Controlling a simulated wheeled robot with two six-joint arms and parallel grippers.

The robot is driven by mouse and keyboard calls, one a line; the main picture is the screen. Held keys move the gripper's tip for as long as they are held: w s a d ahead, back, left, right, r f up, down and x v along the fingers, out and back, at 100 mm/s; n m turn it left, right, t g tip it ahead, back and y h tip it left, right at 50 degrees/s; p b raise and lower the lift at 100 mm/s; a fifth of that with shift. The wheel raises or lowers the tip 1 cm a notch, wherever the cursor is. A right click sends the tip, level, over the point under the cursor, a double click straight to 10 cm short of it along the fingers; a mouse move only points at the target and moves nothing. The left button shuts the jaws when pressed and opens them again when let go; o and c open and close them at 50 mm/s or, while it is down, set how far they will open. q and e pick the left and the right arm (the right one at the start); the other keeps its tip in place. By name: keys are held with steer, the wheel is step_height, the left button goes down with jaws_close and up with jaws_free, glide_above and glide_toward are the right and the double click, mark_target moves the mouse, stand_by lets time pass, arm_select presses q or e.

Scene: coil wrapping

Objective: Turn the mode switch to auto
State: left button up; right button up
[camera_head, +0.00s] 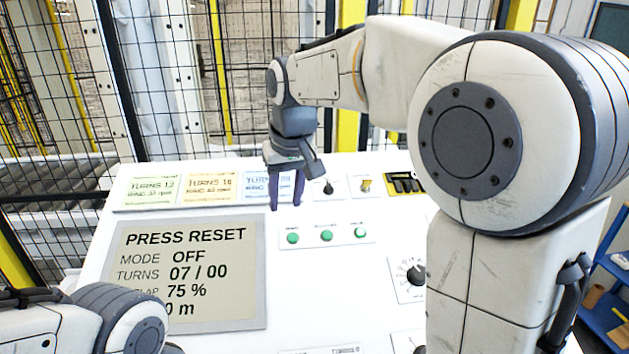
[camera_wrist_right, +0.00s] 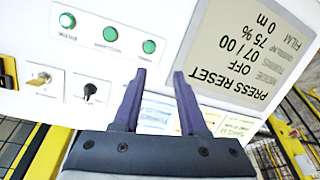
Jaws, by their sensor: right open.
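A small black rotary switch (camera_head: 328,187) sits on its own plate near the back of the white panel; its label is too small to read, so I cannot confirm it is the mode switch. It also shows in the right wrist view (camera_wrist_right: 90,92). My right gripper (camera_head: 285,203) is open and empty, fingers pointing down, just left of this switch and over the printed cards. Its purple fingers are apart in the wrist view (camera_wrist_right: 160,75). The display (camera_head: 190,275) reads PRESS RESET, MODE OFF. My left arm shows at the lower left, its gripper out of view.
A yellow key switch (camera_head: 366,185) and a black-and-yellow unit (camera_head: 404,183) stand right of the black switch. Three green buttons (camera_head: 326,236) lie in front. A scaled dial (camera_head: 415,275) is partly behind my right arm. Wire fencing (camera_head: 170,90) stands behind the panel.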

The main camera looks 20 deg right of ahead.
mark_target(329, 183)
steer(key=w+d+r+m+t+h, duration=0.1)
steer(key=w+d+r+m, duration=0.35)
steer(key=d, duration=0.75)
steer(key=shift+n+h, duration=0.3)
steer(key=shift+n, duration=0.35)
steer(key=x, duration=0.3)
steer(key=w+x, duration=0.1)
steer(key=x, duration=0.3)
steer(key=w+r+p+x, duration=0.1)
steer(key=x, duration=0.2)
steer(key=shift+w+d+f, duration=0.1)
steer(key=shift+d+f, duration=0.15)
jaws_close()
